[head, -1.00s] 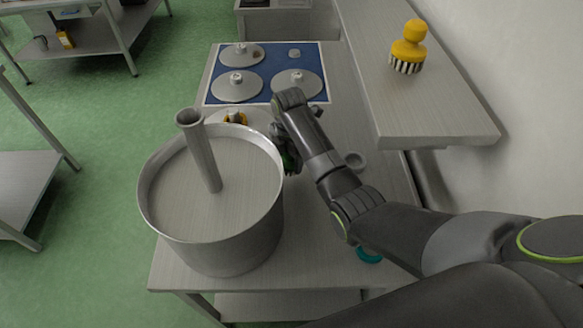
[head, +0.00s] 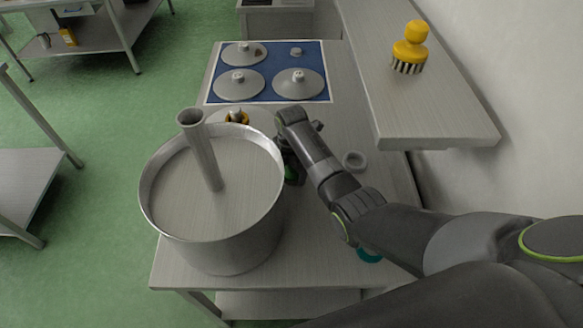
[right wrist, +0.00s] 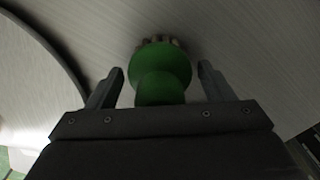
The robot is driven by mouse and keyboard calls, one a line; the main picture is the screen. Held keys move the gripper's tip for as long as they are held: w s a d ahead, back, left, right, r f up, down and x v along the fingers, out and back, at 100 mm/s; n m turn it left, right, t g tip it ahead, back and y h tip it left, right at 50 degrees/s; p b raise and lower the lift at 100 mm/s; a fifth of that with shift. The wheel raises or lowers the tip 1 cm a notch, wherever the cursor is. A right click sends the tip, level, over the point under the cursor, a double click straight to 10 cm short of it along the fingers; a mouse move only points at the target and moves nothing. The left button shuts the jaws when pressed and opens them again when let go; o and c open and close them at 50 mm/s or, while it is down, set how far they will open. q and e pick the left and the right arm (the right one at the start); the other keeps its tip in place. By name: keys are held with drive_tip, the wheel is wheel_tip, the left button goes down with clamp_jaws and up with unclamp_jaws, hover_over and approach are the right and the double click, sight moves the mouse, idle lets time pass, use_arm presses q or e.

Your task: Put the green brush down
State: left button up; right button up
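The green brush (right wrist: 162,72) stands on the metal table between the two fingers of my right gripper (right wrist: 161,72), its bristles at the far side in the right wrist view. The fingers are apart, with a gap on each side of the brush. In the head view only a bit of the green brush (head: 291,172) shows, right of the big pot; my right arm hides most of it and the gripper's fingers. My left gripper is out of view.
The large steel pot (head: 262,215) with an upright tube (head: 200,150) stands close left of my right gripper. A blue mat (head: 266,88) with several lids lies behind. A grey ring (head: 355,161) is to the right. A yellow brush (head: 410,47) stands on the shelf (head: 440,118).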

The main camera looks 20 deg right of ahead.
drive_tip(key=shift+o, duration=0.2)
drive_tip(key=shift+r, duration=0.15)
wheel_tip(320, 180, up, 11)
drive_tip(key=shift+f+b, duration=0.2)
drive_tip(key=shift+b, duration=0.5)
drive_tip(key=shift+r, duration=0.75)
drive_tip(key=shift+f, duration=0.15)
